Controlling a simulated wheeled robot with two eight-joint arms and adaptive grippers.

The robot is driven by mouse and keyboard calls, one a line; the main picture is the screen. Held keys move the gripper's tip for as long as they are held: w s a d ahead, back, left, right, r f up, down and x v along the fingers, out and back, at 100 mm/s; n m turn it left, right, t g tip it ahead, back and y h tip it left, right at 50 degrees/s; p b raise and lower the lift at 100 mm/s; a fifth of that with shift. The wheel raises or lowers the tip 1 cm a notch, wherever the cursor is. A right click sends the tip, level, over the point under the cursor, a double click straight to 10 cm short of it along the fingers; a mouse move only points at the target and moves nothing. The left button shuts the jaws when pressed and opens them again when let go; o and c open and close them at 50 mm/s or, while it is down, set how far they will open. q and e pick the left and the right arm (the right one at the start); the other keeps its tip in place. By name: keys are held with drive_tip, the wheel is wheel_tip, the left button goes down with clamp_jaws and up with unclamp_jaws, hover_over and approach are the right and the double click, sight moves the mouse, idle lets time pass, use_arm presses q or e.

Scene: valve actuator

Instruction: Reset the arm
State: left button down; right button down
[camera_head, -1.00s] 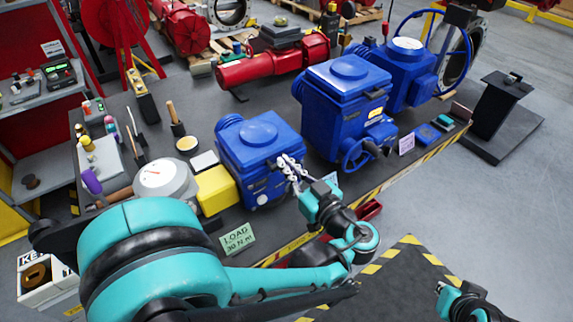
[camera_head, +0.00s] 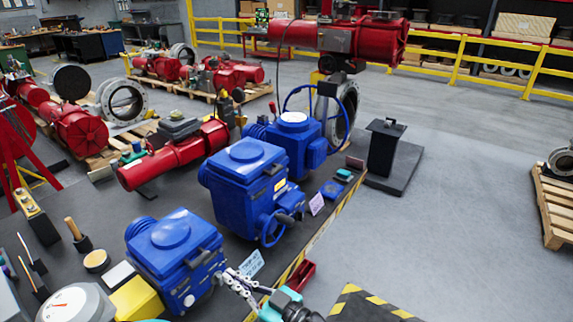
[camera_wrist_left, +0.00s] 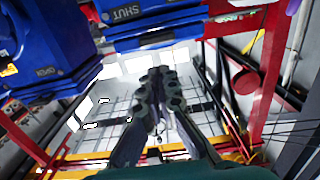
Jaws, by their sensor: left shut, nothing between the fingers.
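My left gripper (camera_head: 236,283) is at the bottom middle of the head view, with my teal arm below it. Its pale fingers are shut and empty, beside the front face of the nearest blue actuator (camera_head: 174,247). Any contact with that actuator cannot be told. In the left wrist view the dark fingers (camera_wrist_left: 162,85) lie together, with nothing between them. A taller blue actuator with a handwheel (camera_head: 246,187) stands farther along the bench. My right gripper is out of view.
The dark bench (camera_head: 112,220) has a yellow-black front edge. A dial gauge (camera_head: 68,303) and a yellow block (camera_head: 141,300) sit at the near left. A blue actuator with a large wheel (camera_head: 294,143) stands at the far end. A black stand (camera_head: 384,150) is beyond; open floor lies right.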

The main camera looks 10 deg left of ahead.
use_arm(q)
drive_tip(key=a+f+m+g+h, duration=0.3)
drive_tip(key=a+f+m+h, duration=0.4)
drive_tip(key=f+m, duration=0.1)
drive_tip(key=s+d+m+t+h, duration=0.1)
drive_tip(key=s+d+m+h, duration=0.3)
drive_tip(key=d+h, duration=0.2)
drive_tip(key=h, duration=0.2)
drive_tip(key=shift+s+r+t+h, duration=0.15)
drive_tip(key=shift+s+t+h, duration=0.05)
drive_tip(key=shift+t+h, duration=0.2)
